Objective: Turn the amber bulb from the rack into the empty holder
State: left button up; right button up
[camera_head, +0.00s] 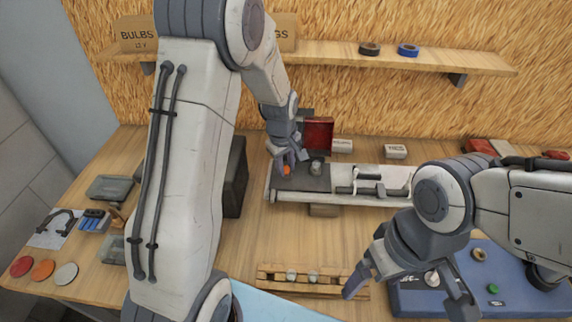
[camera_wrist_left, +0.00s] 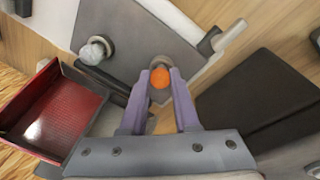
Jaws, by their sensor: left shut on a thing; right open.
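My left gripper (camera_head: 285,167) is shut on the amber bulb (camera_head: 287,170) over the grey plate of the trailer frame (camera_head: 300,184). In the left wrist view the amber bulb (camera_wrist_left: 160,79) sits between the two fingertips (camera_wrist_left: 160,88), in line with a dark round holder (camera_wrist_left: 160,61). I cannot tell how deep the bulb is in it. A clear bulb (camera_wrist_left: 96,50) stands in the other holder, and it also shows in the head view (camera_head: 316,167). The wooden rack (camera_head: 330,290) at the front holds two clear bulbs (camera_head: 291,275). My right gripper (camera_head: 408,287) is open and empty beside the rack.
A red open box (camera_head: 318,134) stands behind the plate, close to my left gripper. A dark block (camera_head: 235,178) is left of the frame. A blue panel (camera_head: 500,262) lies under my right arm. Trays and coloured discs (camera_head: 42,270) lie at the left.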

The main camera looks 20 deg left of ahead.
pick_arm(q)
jog(key=o, duration=0.9)
jog(key=o, duration=0.4)
jog(key=shift+r+p, duration=3)
jog(key=shift+r, duration=0.55)
jog(key=shift+f, duration=0.1)
